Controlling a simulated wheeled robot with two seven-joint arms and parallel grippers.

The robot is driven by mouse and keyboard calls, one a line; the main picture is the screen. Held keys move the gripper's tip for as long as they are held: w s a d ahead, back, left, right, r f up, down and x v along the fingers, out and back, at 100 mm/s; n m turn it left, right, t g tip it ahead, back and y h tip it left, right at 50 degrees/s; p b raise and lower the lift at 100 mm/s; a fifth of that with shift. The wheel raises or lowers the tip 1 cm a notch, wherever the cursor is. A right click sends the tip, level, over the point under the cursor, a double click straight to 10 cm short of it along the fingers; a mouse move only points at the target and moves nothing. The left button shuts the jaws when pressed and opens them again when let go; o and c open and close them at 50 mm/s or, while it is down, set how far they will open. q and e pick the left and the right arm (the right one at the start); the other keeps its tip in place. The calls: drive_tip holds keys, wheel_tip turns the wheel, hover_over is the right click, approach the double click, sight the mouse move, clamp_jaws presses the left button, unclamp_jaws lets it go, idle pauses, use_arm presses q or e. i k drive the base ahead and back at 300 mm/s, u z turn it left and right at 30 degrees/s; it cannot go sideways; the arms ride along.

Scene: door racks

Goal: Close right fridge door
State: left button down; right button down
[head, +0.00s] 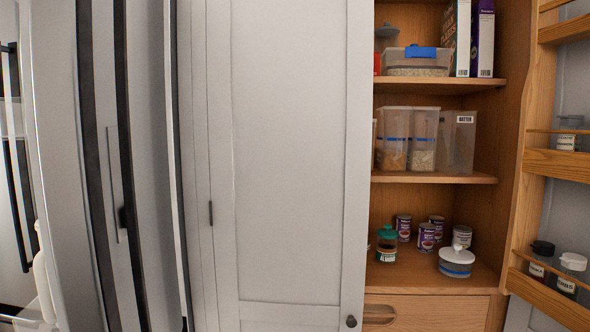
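A grey fridge door (62,130) stands at the left of the head view, seen nearly edge-on, with dark vertical seal strips along it. It appears to stand open. A grey panel (150,130) lies just to its right, with a narrow gap between them. I cannot tell for certain which fridge door this is. Part of a clear door bin (12,118) and a white bottle (43,275) show at the far left edge. Neither of my grippers is in view.
A white cabinet door (290,150) with a dark knob (351,321) fills the middle and is shut. To its right a wooden pantry (440,180) is open, holding boxes, clear containers and cans. Its opened door with racks (562,163) stands at the right edge.

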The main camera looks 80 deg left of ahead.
sight(93, 79)
drive_tip(key=u, duration=3.4)
drive_tip(key=i, duration=0.5)
drive_tip(key=z, duration=0.7)
drive_tip(key=k, duration=0.5)
drive_tip(key=u, duration=0.85)
drive_tip(key=i, duration=0.35)
